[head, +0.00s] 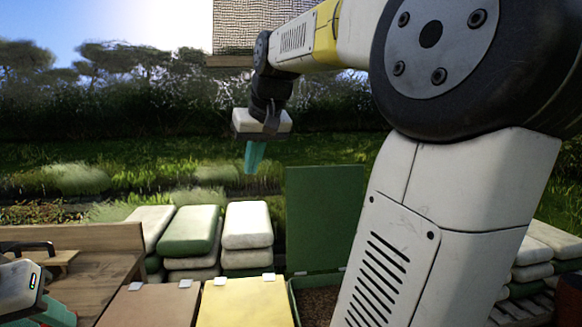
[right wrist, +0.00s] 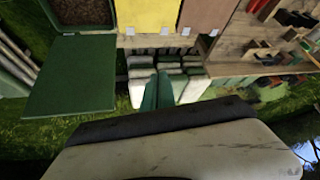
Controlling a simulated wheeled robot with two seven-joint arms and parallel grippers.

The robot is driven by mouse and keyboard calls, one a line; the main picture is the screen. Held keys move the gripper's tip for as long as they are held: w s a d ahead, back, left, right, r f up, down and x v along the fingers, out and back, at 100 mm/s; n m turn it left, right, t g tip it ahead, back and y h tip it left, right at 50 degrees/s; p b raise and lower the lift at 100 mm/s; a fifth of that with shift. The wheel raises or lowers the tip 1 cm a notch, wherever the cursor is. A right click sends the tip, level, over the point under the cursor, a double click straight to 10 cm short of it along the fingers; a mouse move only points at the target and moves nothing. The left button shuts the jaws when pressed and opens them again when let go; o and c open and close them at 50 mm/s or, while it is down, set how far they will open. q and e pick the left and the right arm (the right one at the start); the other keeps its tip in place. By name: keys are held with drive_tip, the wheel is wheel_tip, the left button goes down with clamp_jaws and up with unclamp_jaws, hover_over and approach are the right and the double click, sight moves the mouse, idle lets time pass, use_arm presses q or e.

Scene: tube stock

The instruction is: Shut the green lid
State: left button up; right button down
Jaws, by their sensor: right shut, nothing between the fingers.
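The green lid (head: 325,218) stands open and upright behind its bin (head: 297,292), which holds brown, crumbly stuff. In the right wrist view the lid (right wrist: 72,78) hangs out from the open bin (right wrist: 111,22). My right gripper (head: 254,158) is up in the air, left of the lid and above its top edge, touching nothing. Its teal fingers (right wrist: 158,92) are closed together and empty. My right arm hides the bin's right part. My left gripper (head: 55,314) is only partly in view at the bottom left corner; its jaws are unclear.
A yellow lid (head: 246,302) and a brown lid (head: 150,305) lie shut left of the green-lidded bin. Stacked white and green sacks (head: 247,226) stand behind them. A wooden bench (head: 95,275) is at the left. More sacks (head: 530,252) are at the right.

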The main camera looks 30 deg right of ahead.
drive_tip(key=w+d+r+m+h, duration=0.1)
drive_tip(key=w+d+r, duration=0.1)
drive_tip(key=w+d, duration=0.8)
drive_tip(key=w+d+r+m+h, duration=0.1)
drive_tip(key=w+d+r, duration=0.1)
drive_tip(key=w+d, duration=0.75)
drive_tip(key=s+d+f+m, duration=0.1)
drive_tip(key=s+d+f, duration=0.1)
drive_tip(key=d, duration=0.8)
drive_tip(key=s+x, duration=0.1)
drive_tip(key=x, duration=0.9)
drive_tip(key=shift+s+a+f+g, duration=0.1)
drive_tip(key=shift+s+a+f, duration=0.1)
drive_tip(key=shift+s, duration=0.35)
drive_tip(key=shift+s+a+f+g, duration=0.1)
drive_tip(key=shift+s+a+f, duration=0.1)
drive_tip(key=shift+s, duration=0.35)
drive_tip(key=shift+s+a+f+g, duration=0.1)
drive_tip(key=shift+s+a+f, duration=0.1)
drive_tip(key=shift+s, duration=0.3)
drive_tip(key=shift+s, duration=0.1)
